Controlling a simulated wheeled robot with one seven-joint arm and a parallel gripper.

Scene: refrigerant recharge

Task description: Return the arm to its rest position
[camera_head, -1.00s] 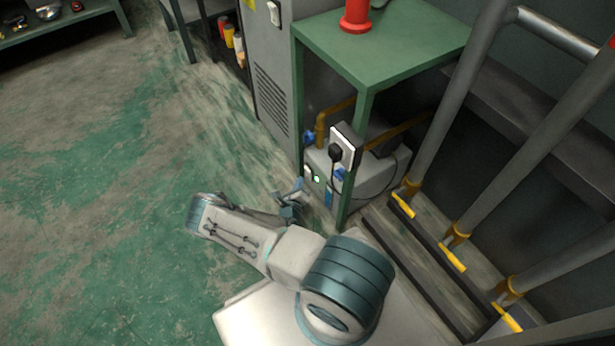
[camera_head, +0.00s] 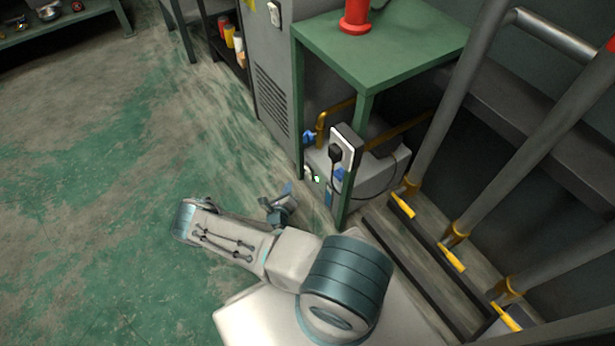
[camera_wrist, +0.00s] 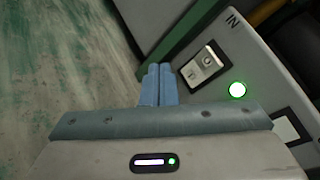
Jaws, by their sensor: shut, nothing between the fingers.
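My arm shows at the bottom middle of the head view, folded low over the floor. My gripper (camera_head: 286,192) is beside the base of the green-framed stand, to the left of the grey machine (camera_head: 372,182) under it. In the wrist view my gripper (camera_wrist: 159,70) has its two blue fingers side by side, shut and empty. Behind them is the machine's panel (camera_wrist: 240,40), with a switch (camera_wrist: 203,65), a lit green light (camera_wrist: 237,90) and the letters IN. In the head view the fingers are small and partly hidden by my wrist.
The green stand (camera_head: 385,40) carries a red object (camera_head: 355,16). A socket with a black plug (camera_head: 340,150) is fixed near its leg. Grey pipes with yellow fittings (camera_head: 455,235) stand at the right. The floor (camera_head: 90,190) at the left is clear.

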